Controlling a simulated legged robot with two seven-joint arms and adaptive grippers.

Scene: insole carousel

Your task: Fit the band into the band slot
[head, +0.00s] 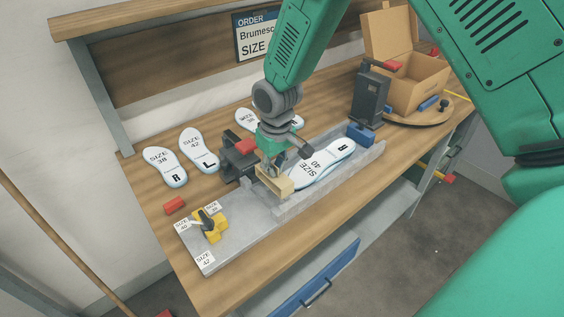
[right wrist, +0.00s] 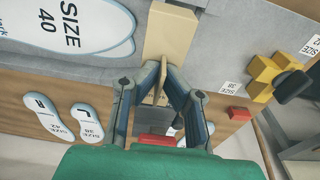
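My right gripper (head: 274,167) points down over the grey fixture (head: 238,221). Its fingers also show in the right wrist view (right wrist: 162,75), closed on the thin fin of a tan block (head: 278,185). In the right wrist view the wide part of that block (right wrist: 170,32) lies against the grey fixture, beside the end of a SIZE 40 insole (right wrist: 88,25). The tan block is the only band-like piece I see, but I cannot tell for certain that it is the band. No slot can be made out. My left gripper is not in view.
A yellow size selector (head: 213,230) with a black knob stands on the fixture's near left end. Loose insoles (head: 165,167) lie at left and behind. A dark post (head: 370,98), a blue block (head: 360,133) and an open cardboard box (head: 420,80) stand at right.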

